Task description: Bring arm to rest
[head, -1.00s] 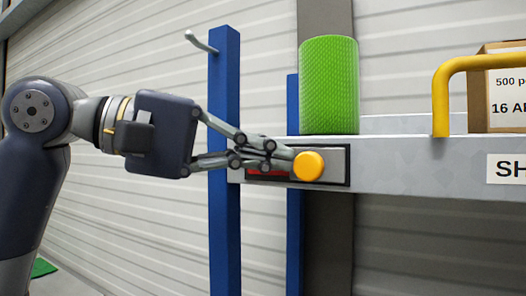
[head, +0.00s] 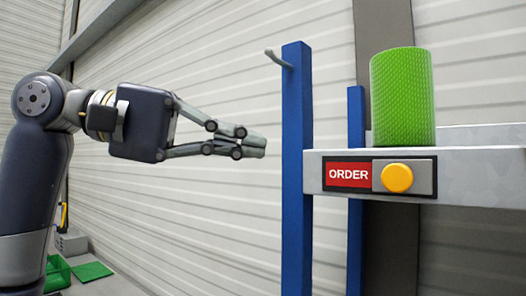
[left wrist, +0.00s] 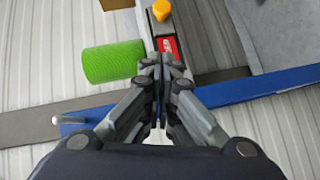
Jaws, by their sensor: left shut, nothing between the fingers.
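My left arm reaches in from the left in the head view. Its gripper (head: 262,146) is shut and empty, in the air to the left of the blue post (head: 297,170). The yellow button (head: 397,178) sits on a grey plate beside a red ORDER label (head: 348,175) on the shelf's front edge. The gripper is apart from the button. In the left wrist view the shut fingers (left wrist: 165,62) point toward the red label, with the yellow button (left wrist: 161,10) beyond. My right gripper does not show.
A green mesh roll (head: 403,97) stands on the grey shelf (head: 480,160). A hook (head: 278,59) sticks out from the blue post. Green pieces (head: 92,271) lie on the floor at the lower left.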

